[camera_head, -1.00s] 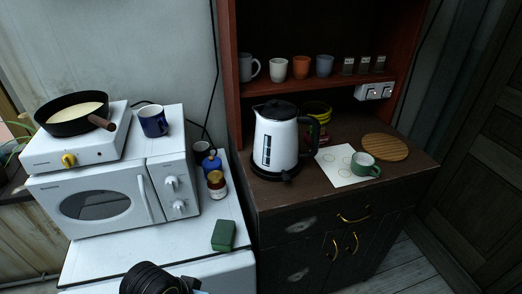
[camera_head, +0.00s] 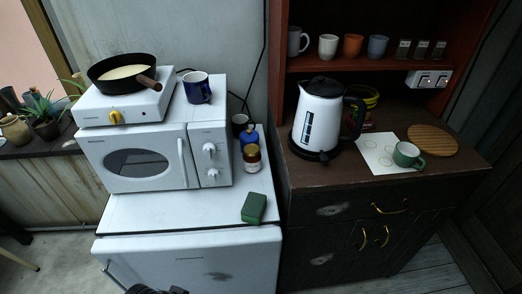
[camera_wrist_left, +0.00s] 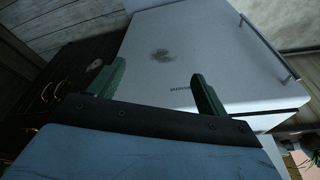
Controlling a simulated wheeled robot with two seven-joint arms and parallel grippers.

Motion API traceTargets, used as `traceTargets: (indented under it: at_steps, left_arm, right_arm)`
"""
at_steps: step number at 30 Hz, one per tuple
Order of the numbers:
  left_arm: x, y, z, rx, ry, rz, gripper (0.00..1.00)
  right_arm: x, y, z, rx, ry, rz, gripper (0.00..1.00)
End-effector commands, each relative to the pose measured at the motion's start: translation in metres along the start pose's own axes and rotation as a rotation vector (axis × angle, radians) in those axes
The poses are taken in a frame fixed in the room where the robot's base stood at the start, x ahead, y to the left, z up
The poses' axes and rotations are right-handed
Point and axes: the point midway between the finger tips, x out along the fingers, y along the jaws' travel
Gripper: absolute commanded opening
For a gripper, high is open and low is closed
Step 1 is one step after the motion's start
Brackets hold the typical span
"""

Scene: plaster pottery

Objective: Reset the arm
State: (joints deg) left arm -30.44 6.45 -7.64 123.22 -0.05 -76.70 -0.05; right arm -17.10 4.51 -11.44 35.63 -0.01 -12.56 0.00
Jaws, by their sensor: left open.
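My left gripper (camera_wrist_left: 158,90) shows in the left wrist view with its two green fingers apart and nothing between them. The white fridge front (camera_wrist_left: 200,50) lies beyond the fingers, apart from them. In the head view only a small dark part of my arm (camera_head: 152,290) shows at the bottom edge, in front of the fridge (camera_head: 190,262). The gripper's fingers are hidden in that view. My right gripper is in neither view.
A white microwave (camera_head: 138,162) bearing a hot plate with a pan (camera_head: 122,72) stands on the fridge. A green sponge-like block (camera_head: 254,207) lies near its front edge. A kettle (camera_head: 318,118) and a green mug (camera_head: 407,154) stand on the dark cabinet (camera_head: 330,190).

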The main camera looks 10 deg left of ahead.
Motion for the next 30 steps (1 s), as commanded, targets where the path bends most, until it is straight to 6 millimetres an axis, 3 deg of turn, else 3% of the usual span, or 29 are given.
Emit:
traceTargets:
  at_steps: [8, 12, 18, 24, 30]
  left_arm:
    - [0.13, 0.006, 0.052, 0.008, -0.055, 0.008, 0.77]
    - [0.193, 0.009, 0.093, 0.013, -0.081, 0.012, 0.77]
    - [0.264, 0.013, 0.163, 0.022, -0.12, 0.017, 0.77]
    - [0.311, 0.015, 0.238, 0.031, -0.155, 0.02, 0.77]
    - [0.327, 0.014, 0.285, 0.037, -0.174, 0.021, 0.77]
  right_arm:
    - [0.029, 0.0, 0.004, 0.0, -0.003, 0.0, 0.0]
    - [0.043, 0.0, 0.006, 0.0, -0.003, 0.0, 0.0]
    - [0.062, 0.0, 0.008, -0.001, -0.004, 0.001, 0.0]
    - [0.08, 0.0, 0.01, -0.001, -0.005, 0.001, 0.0]
    - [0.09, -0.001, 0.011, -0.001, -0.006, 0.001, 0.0]
